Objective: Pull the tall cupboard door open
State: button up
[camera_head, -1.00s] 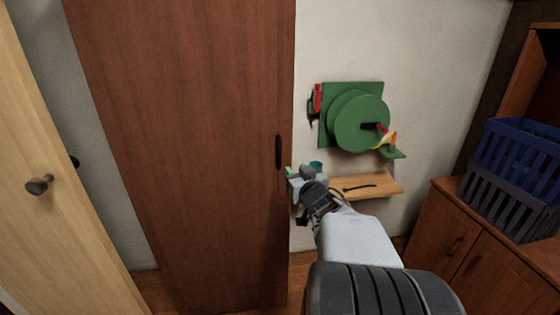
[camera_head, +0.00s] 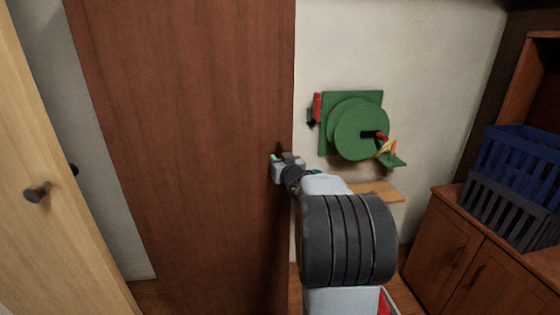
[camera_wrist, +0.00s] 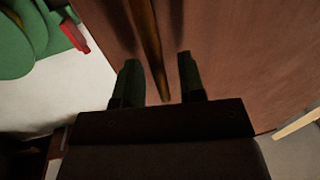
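The tall cupboard door (camera_head: 190,130) is a dark reddish-brown wooden panel and looks shut in the head view. Its handle, a dark vertical bar near the right edge, is mostly hidden behind my gripper (camera_head: 282,160) there. In the wrist view the handle (camera_wrist: 150,50) runs down between the two fingers of my gripper (camera_wrist: 158,75). The fingers are apart, one on each side of the handle, with a gap to it visible on both sides. The door surface (camera_wrist: 240,60) fills the upper right of that view.
A green reel (camera_head: 358,128) is on the wall right of the door, above a small wooden shelf (camera_head: 375,190). A low cabinet (camera_head: 440,245) with blue and dark crates (camera_head: 515,165) stands at right. A pale wooden door (camera_head: 50,160) with a round knob is at left.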

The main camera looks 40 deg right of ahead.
jog(key=shift+w, duration=0.15)
grip_shut()
dwell(0.4)
